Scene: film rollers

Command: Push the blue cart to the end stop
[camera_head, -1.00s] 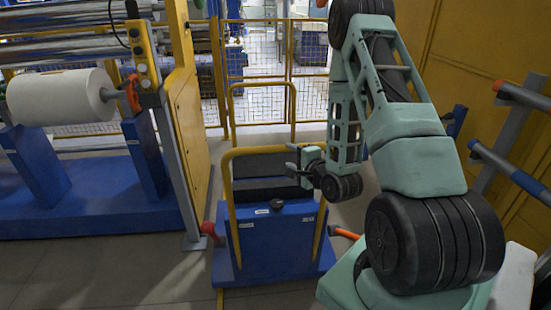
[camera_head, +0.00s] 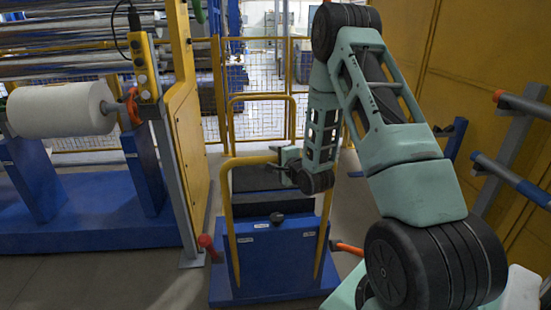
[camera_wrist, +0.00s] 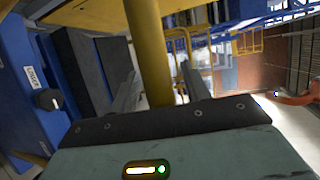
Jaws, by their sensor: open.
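My gripper (camera_head: 281,158) is at the right part of the handle. In the wrist view my open gripper (camera_wrist: 160,75) has the yellow handle tube (camera_wrist: 148,45) between its two fingers; I cannot tell whether they touch it. The cart's blue panel with the knob (camera_wrist: 48,100) shows at left. I cannot make out the end stop.
A yellow machine panel (camera_head: 186,140) and a blue roller stand with a white roll (camera_head: 60,108) are on the left. A red-tipped lever (camera_head: 207,243) is beside the cart. A mesh fence (camera_head: 255,70) is behind. Grey racks with blue rollers (camera_head: 510,178) stand on the right.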

